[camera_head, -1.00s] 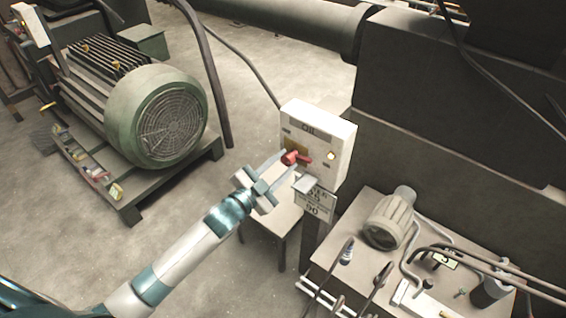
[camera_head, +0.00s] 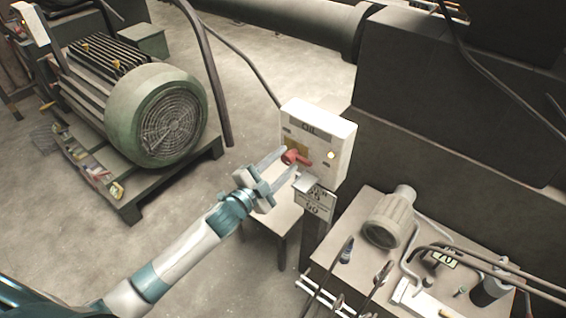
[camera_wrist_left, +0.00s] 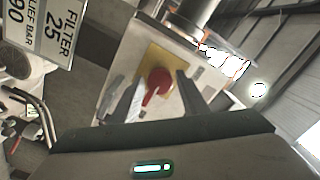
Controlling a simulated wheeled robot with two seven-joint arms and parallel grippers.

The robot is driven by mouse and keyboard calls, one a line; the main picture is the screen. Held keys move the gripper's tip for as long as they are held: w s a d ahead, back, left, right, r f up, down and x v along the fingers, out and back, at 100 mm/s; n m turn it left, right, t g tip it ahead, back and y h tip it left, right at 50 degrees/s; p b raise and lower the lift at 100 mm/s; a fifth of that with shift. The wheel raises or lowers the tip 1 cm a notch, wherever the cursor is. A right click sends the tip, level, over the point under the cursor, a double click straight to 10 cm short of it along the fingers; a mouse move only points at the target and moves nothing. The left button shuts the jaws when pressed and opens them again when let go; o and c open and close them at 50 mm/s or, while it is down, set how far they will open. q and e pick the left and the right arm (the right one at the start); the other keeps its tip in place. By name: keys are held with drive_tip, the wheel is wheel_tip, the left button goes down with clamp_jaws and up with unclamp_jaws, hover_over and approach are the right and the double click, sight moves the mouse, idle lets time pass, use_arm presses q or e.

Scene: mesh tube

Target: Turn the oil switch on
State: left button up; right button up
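The oil switch is a red rotary handle (camera_head: 296,158) on a yellow plate, on the front of a white box (camera_head: 340,140) marked OIL. My left gripper (camera_head: 283,167) is in front of the box with its fingers spread apart. In the left wrist view the red handle (camera_wrist_left: 157,84) shows between the two fingers (camera_wrist_left: 163,98), on its yellow plate (camera_wrist_left: 165,60). The fingers stand on either side of the handle; I cannot tell if either touches it. My right gripper is not in view.
A sign (camera_head: 316,203) hangs below the box. A small table (camera_head: 268,222) stands under it. A green motor (camera_head: 155,115) is at the left, and a bench (camera_head: 350,215) with a grey motor (camera_head: 389,219) and pipes at the lower right. Open floor lies at the left front.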

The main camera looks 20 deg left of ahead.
use_arm(q)
drive_tip(key=shift+o, duration=0.3)
drive_tip(key=shift+s, duration=0.1)
drive_tip(key=shift+s+a+f, duration=0.15)
drive_tip(key=shift+s+a, duration=0.05)
drive_tip(key=shift+s, duration=0.3)
drive_tip(key=b+v, duration=0.5)
drive_tip(key=v, duration=1.1)
drive_tip(key=shift+r, duration=0.2)
drive_tip(key=shift+f, duration=0.1)
